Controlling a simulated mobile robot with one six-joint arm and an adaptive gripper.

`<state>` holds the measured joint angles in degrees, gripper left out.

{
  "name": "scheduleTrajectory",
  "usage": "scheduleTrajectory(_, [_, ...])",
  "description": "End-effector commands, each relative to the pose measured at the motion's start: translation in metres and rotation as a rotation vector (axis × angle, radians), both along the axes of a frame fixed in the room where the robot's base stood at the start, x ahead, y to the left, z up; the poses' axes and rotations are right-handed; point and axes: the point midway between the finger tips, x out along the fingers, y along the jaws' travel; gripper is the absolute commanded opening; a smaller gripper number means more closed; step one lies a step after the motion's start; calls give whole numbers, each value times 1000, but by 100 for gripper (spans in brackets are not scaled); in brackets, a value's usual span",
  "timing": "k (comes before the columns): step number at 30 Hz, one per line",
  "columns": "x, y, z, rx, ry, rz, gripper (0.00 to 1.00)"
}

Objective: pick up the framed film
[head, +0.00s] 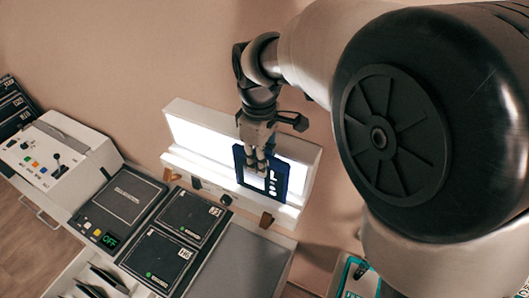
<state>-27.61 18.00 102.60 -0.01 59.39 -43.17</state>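The framed film (281,182) is a dark blue frame with a pale window and a few light cut-outs. It stands tilted against the bright light box (200,132), on its right half. My gripper (259,168) points down in front of the frame and covers part of it. Its fingertips overlap the frame's window in the picture. I cannot tell whether they touch the frame or how far apart they are.
A white control console (55,155) stands left. A grey flat surface (245,262) is bare. A teal-edged item (358,278) is at lower right.

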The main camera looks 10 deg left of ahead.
Motion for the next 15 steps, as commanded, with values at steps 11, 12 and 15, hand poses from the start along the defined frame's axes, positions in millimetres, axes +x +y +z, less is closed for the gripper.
scheduleTrajectory(11, [0,0,0,0,0,0,0])
scheduleTrajectory(12, [0,0,0,0,0,0,0])
scheduleTrajectory(15, [0,0,1,0,0,0,0])
